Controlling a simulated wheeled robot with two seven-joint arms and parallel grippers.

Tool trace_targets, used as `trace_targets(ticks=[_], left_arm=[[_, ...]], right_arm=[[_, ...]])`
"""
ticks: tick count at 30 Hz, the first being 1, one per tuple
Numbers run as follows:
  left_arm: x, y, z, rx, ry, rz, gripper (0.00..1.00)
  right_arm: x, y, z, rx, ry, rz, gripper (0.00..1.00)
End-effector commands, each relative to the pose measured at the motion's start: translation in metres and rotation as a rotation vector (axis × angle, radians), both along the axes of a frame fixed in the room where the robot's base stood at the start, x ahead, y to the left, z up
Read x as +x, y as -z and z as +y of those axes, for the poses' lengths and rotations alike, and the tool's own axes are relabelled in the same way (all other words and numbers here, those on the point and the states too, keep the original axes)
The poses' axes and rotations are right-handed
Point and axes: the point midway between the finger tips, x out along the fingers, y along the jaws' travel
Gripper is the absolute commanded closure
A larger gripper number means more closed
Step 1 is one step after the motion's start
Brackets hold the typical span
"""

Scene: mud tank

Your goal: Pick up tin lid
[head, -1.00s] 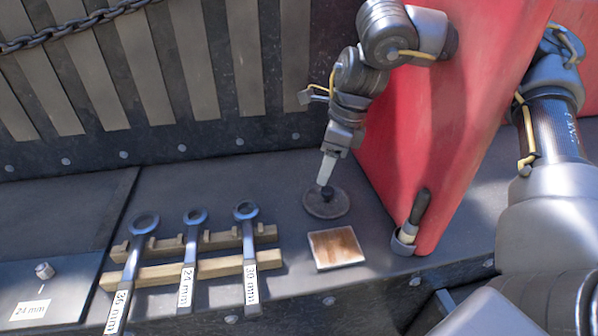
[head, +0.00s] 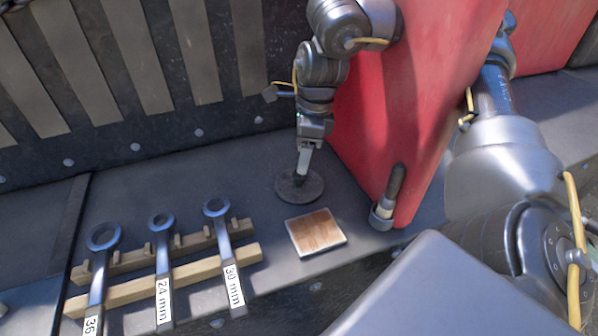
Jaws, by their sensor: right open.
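The tin lid (head: 311,190) is a dark round disc with a small knob in its middle. The gripper is open, and the lid rests on the ledge. My left gripper does not show.
A red panel (head: 400,110) stands close right of the lid. A brush-like tool (head: 391,188) is held at its foot. A wooden tile (head: 316,231) lies in front of the lid. Several labelled wrenches (head: 163,260) rest on a wooden rack (head: 205,267) at left.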

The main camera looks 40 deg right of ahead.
Motion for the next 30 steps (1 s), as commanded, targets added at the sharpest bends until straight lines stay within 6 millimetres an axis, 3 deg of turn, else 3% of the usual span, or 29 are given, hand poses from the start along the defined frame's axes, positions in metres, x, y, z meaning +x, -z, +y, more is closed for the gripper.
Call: trace_targets(ticks=[5,17,26,30], left_arm=[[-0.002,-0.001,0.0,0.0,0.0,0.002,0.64],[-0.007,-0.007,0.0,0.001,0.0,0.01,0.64],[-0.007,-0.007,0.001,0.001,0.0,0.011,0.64],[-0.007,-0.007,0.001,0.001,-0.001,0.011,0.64]], right_arm=[[0.0,0.004,0.001,0.0,0.0,0.0,0.44],[0.003,0.048,0.005,0.0,0.001,0.002,0.44],[0.004,0.051,0.006,0.0,0.0,-0.001,0.44],[0.004,0.051,0.006,0.0,0.0,-0.001,0.6]])
